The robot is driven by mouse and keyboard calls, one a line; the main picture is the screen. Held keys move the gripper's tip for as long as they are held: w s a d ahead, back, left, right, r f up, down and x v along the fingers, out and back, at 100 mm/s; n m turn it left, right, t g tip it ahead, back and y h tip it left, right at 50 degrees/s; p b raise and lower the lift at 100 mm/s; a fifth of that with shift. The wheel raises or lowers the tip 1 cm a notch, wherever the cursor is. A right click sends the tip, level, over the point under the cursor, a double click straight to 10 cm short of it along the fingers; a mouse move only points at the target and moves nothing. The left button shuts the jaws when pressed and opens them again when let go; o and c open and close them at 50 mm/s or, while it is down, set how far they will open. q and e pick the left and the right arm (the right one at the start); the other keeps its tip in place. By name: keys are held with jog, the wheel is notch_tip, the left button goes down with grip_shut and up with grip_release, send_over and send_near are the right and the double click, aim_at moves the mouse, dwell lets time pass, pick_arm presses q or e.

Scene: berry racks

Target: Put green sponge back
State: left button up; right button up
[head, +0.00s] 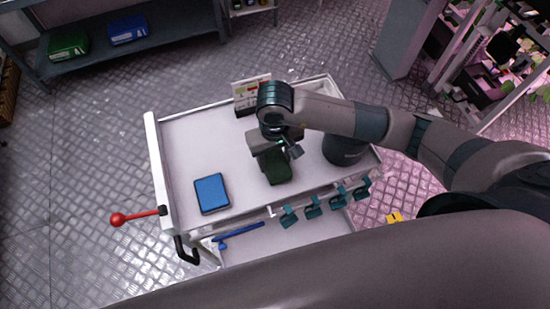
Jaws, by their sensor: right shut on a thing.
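The green sponge (279,171) is dark green and sits at the middle of the white cart's top (235,142). My right gripper (272,157) reaches down from above and is shut on the sponge; the gripper covers its far end. I cannot tell whether the sponge touches the cart top. My left gripper is not in view.
A blue sponge-like block (211,193) lies on the cart's left part. A dark cylinder (343,149) and a small sign (250,95) stand on the cart. A red-knobbed lever (118,219) sticks out left. A shelf (165,55) at the back left holds green (69,46) and blue (127,30) bins.

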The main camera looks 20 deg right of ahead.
jog(key=shift+f, duration=0.75)
jog(key=shift+f, duration=0.2)
jog(key=o, duration=1.4)
jog(key=shift+r, duration=0.15)
